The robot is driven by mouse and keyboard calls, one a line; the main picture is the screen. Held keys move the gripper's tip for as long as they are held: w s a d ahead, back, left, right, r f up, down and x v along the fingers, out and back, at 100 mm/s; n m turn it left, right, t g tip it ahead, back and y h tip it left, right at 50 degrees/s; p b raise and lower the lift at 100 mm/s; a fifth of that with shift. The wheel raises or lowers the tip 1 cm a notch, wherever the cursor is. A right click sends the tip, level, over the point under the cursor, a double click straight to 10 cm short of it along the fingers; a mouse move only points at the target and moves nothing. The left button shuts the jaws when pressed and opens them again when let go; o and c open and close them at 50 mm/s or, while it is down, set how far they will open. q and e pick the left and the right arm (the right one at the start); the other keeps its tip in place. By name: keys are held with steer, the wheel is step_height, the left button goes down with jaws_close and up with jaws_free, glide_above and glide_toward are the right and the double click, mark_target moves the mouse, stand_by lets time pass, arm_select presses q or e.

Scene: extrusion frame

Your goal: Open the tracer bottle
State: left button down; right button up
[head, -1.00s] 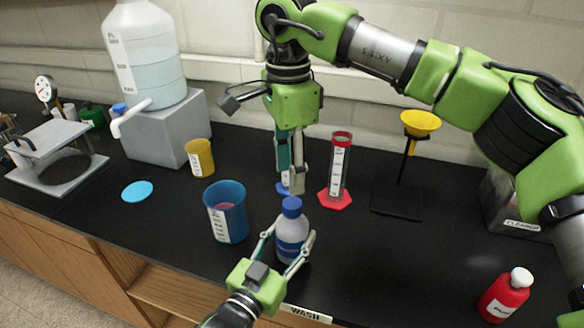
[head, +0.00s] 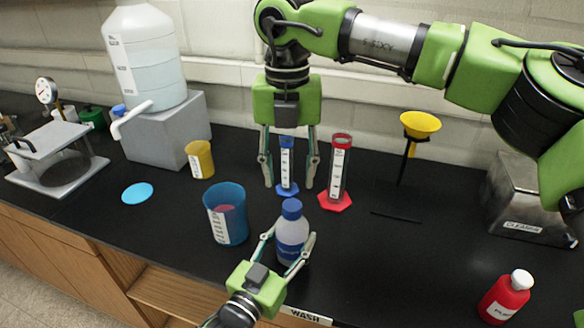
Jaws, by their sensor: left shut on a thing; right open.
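The bottle (head: 291,236) is clear with a blue band and a blue cap (head: 291,208); it stands upright near the bench's front edge. The cap is on its neck. My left gripper (head: 290,258) is shut on the bottle's lower body from the front. My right gripper (head: 290,184) points down behind and above the cap, apart from it. Its two fingers are spread and empty in the picture, with a blue cylinder (head: 286,165) showing between them. Whether the fingers are in front of or around that cylinder is hard to tell.
A blue beaker (head: 228,213) stands just left of the bottle, a red cylinder (head: 338,170) behind right. A yellow funnel (head: 420,125) on a stand is farther right. A red bottle (head: 504,295) is at front right. The black bench right of the bottle is clear.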

mark_target(292, 205)
steer(key=m, duration=0.8)
steer(key=shift+w+d, duration=0.1)
steer(key=m, duration=0.3)
steer(key=shift+m, duration=0.4)
steer(key=m, duration=0.4)
steer(key=shift+w+d, duration=0.1)
steer(key=shift+d, duration=0.05)
steer(key=shift+f+m, duration=0.4)
steer(key=shift+f, duration=3.55)
steer(key=c, duration=1.2)
steer(key=shift+o, duration=0.2)
